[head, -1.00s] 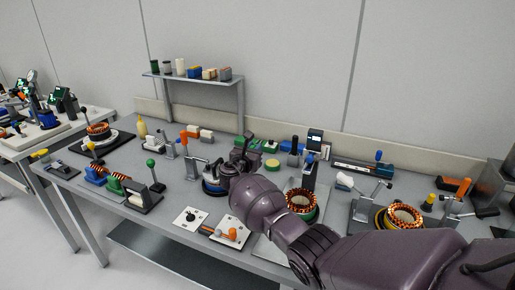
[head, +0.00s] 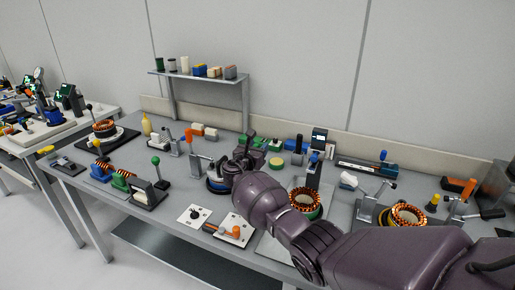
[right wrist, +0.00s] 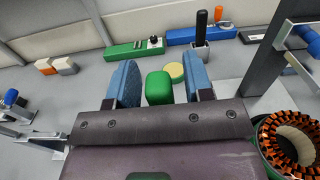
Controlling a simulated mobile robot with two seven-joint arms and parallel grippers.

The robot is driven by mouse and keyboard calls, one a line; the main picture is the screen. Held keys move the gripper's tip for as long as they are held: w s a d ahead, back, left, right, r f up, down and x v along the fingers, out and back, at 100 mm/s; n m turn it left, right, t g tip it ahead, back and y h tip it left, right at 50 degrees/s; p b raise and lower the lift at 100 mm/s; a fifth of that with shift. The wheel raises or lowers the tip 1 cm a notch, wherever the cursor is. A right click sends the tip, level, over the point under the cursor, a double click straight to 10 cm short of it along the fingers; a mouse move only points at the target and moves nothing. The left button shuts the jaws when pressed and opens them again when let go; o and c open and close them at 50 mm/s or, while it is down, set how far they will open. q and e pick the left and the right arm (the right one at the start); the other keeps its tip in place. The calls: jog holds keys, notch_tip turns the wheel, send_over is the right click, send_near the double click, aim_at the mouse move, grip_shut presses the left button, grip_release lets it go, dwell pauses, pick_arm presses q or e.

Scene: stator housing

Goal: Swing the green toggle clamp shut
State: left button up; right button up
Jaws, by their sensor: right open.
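In the right wrist view a rounded green grip (right wrist: 159,88), which looks like the green clamp's handle, stands between the blue finger pads of my right gripper (right wrist: 161,82). Gaps show on both sides of it, so the gripper is open around it and not pressing on it. The clamp's base and arm are hidden in this view. My left gripper does not show.
A copper-wound stator (head: 304,200) stands right of the gripper, close to my forearm; it also shows in the right wrist view (right wrist: 292,143). A green box (right wrist: 136,49) and a yellow disc (right wrist: 175,72) lie behind.

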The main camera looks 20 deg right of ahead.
jog(key=v, duration=1)
jog(key=shift+s+a+p, duration=0.25)
jog(key=shift+s+p, duration=0.05)
dwell(0.5)
